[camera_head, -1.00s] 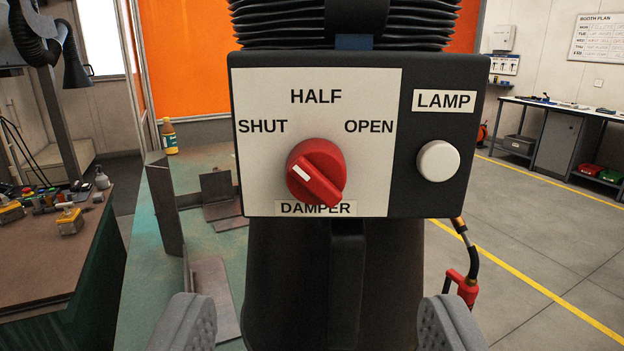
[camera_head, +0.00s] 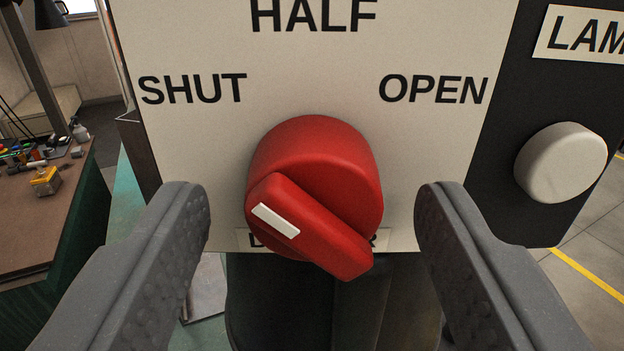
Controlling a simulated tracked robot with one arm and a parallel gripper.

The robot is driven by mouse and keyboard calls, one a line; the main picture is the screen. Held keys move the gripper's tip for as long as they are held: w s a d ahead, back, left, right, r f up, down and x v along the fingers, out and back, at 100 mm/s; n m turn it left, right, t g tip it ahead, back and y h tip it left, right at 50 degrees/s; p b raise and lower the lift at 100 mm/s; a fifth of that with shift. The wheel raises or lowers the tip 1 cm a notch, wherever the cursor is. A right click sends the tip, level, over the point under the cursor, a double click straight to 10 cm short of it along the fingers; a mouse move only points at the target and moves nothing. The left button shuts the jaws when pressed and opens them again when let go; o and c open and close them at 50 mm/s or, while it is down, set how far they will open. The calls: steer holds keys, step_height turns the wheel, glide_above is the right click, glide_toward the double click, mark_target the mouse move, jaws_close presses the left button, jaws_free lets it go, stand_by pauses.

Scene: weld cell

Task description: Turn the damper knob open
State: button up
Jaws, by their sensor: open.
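The red damper knob (camera_head: 325,180) sits on a white panel (camera_head: 430,170) in the middle of the view. Its raised grip bar slants from upper left to lower right. The white mark on the bar is at its upper-left end, on the SHUT side. SHUT is printed to the upper left, HALF above and OPEN to the upper right. The DAMPER label below is mostly hidden by the knob. My gripper (camera_head: 312,220) is open, with one finger on each side of the knob. Gaps show between the fingers and the knob, and nothing is held.
A white round lamp button (camera_head: 560,162) stands out on the dark box (camera_head: 505,215) to the right of the panel. A brown-topped bench (camera_head: 50,220) with small items is at the far left. A dark duct hangs below the panel.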

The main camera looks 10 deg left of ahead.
steer(key=shift+w, duration=0.2)
steer(key=c, duration=1)
